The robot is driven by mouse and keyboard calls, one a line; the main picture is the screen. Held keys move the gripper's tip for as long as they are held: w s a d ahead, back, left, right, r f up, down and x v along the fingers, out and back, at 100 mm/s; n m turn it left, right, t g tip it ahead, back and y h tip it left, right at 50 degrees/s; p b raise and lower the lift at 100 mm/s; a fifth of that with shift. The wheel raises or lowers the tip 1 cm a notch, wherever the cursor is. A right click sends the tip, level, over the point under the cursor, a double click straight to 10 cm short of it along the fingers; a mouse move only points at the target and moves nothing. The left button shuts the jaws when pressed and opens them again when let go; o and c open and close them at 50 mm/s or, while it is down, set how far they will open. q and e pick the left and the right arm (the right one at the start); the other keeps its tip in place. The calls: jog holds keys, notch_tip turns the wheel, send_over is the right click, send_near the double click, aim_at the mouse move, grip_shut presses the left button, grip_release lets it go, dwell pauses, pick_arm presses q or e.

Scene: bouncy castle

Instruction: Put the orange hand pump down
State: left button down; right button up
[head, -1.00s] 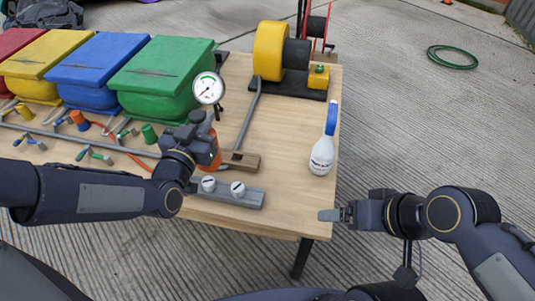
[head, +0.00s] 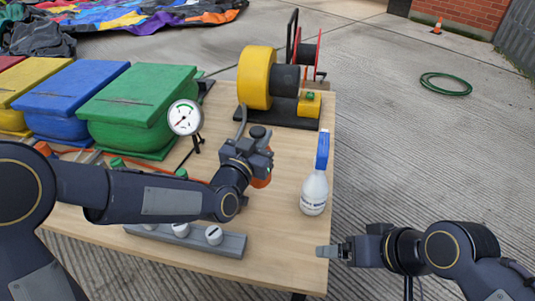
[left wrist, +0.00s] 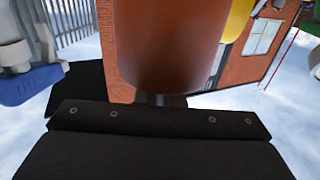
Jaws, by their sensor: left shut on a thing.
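The orange hand pump (head: 262,181) is mostly hidden behind my left gripper (head: 258,160) in the head view. Only a bit of its orange body shows under the fingers, with a dark knob above them. In the left wrist view the pump's orange-brown body (left wrist: 175,40) fills the upper middle, right in front of the gripper. My left gripper is shut on the pump over the middle right of the wooden table (head: 280,240). I cannot tell whether the pump's bottom touches the table. My right gripper (head: 332,252) is by the table's right front edge, apart from the pump; its finger gap is unclear.
A white spray bottle with a blue top (head: 315,185) stands right of the pump near the table's right edge. A yellow blower (head: 256,78) is behind. A pressure gauge (head: 185,118) and green bin (head: 140,105) are left. A grey bar with white knobs (head: 232,245) lies in front.

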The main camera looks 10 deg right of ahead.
pick_arm(q)
jog(key=f, duration=0.1)
jog(key=w+d+f, duration=0.1)
jog(key=f, duration=0.1)
jog(key=f+b, duration=0.1)
jog(key=f, duration=0.1)
jog(key=shift+w+d+f, duration=0.15)
jog(key=shift+d+f, duration=0.1)
jog(key=shift+d, duration=0.15)
jog(key=shift+f, duration=0.15)
jog(key=c, duration=1.5)
grip_release()
jog(key=shift+c, duration=0.2)
